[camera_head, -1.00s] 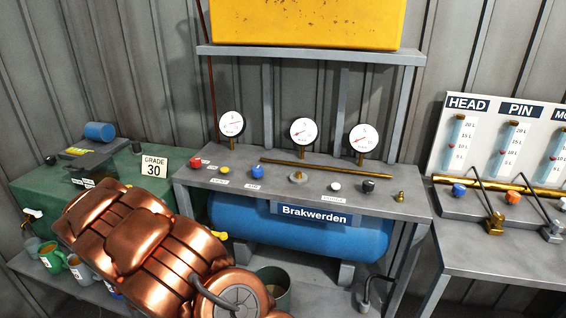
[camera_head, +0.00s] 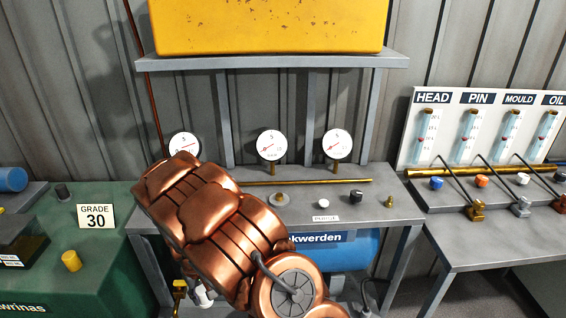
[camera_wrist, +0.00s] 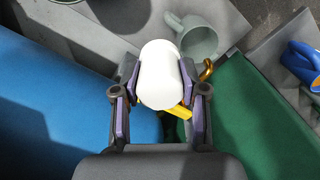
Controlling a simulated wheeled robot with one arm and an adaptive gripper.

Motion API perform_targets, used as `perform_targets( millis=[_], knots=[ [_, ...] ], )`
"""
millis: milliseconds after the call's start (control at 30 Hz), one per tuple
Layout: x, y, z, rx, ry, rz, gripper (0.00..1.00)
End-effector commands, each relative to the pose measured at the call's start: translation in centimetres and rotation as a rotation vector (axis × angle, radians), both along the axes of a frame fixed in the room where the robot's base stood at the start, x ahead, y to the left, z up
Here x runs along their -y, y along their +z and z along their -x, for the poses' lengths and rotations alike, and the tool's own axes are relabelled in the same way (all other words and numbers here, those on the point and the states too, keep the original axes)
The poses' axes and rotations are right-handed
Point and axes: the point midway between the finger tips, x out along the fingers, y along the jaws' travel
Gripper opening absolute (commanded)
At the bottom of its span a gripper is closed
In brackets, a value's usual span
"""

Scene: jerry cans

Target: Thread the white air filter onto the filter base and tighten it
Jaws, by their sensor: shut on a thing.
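In the wrist view the white air filter (camera_wrist: 160,80), a smooth rounded cylinder, sits between the fingers of my gripper (camera_wrist: 160,70), which is shut on it. In the head view my copper arm hides most of the gripper; a small white piece (camera_head: 205,296) shows below the arm, probably the filter. The filter is apart from this fitting.
The bench (camera_head: 400,207) carries gauges (camera_head: 272,145), a brass rod (camera_head: 310,182) and small knobs. A blue tank (camera_head: 345,255) lies beneath. A green unit (camera_head: 110,265) stands left. A yellow box (camera_head: 270,25) sits on the shelf above. A mug (camera_wrist: 195,38) shows in the wrist view.

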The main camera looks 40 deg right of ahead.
Motion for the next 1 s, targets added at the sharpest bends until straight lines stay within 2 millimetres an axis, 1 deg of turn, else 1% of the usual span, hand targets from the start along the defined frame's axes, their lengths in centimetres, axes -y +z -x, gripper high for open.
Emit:
perform_targets(
  millis=[33, 267, 300, 333, 700, 1000],
  knots=[
    [0.2, 1.4, 0.0, 0.0, -0.005, 0.0, 0.12],
    [0.7, 3.9, 0.0, 0.0, -0.013, 0.0, 0.12],
    [0.6, 3.3, 0.1, -0.003, -0.013, -0.002, 0.12],
    [0.6, 3.2, 0.1, -0.005, -0.014, -0.003, 0.12],
    [0.4, 3.5, 0.4, -0.02, -0.01, 0.001, 0.12],
    [0.4, 3.3, 0.3, -0.013, -0.007, 0.001, 0.12]
  ],
)
